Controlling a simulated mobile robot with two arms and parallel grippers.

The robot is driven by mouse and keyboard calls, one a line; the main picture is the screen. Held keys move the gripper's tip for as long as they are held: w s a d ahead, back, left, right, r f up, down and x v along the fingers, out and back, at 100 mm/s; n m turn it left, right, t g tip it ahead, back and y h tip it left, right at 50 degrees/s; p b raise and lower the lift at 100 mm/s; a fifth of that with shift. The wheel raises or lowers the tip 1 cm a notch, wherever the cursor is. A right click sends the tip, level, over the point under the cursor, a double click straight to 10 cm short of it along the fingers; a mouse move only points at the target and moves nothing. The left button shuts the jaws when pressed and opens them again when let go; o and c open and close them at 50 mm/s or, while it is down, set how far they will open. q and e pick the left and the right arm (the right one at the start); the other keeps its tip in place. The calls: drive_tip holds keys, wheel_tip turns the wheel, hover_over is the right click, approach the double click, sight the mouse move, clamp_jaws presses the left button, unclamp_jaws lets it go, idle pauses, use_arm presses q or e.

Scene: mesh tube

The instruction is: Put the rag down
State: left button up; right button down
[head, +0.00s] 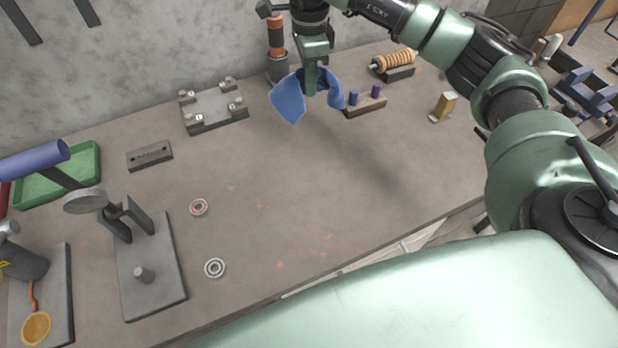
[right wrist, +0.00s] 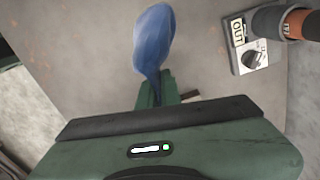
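The blue rag (head: 290,100) hangs in folds from my right gripper (head: 311,88), above the back of the workbench (head: 330,200). The gripper is shut on it, and the cloth spreads to both sides of the fingers. In the right wrist view the rag (right wrist: 153,40) sticks out beyond the gripper (right wrist: 157,88), over the grey bench top. A soft shadow lies on the bench below and to the right, so the rag appears to be held above the surface. My left gripper is not in view.
A block with blue and purple pegs (head: 364,105) stands just right of the rag. A coil on a stand (head: 394,64) and a small yellow box (head: 444,106) are farther right. A metal plate fixture (head: 213,107) is left. Two rings (head: 199,207) lie mid-bench. The bench's right middle is clear.

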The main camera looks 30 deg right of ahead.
drive_tip(key=shift+f+p, duration=0.4)
drive_tip(key=shift+f, duration=2.15)
drive_tip(key=c, duration=0.9)
unclamp_jaws()
drive_tip(key=shift+w+r, duration=0.1)
drive_tip(key=shift+r, duration=0.05)
wheel_tip(320, 180, up, 8)
drive_tip(key=b, duration=0.2)
drive_tip(key=shift+f, duration=0.2)
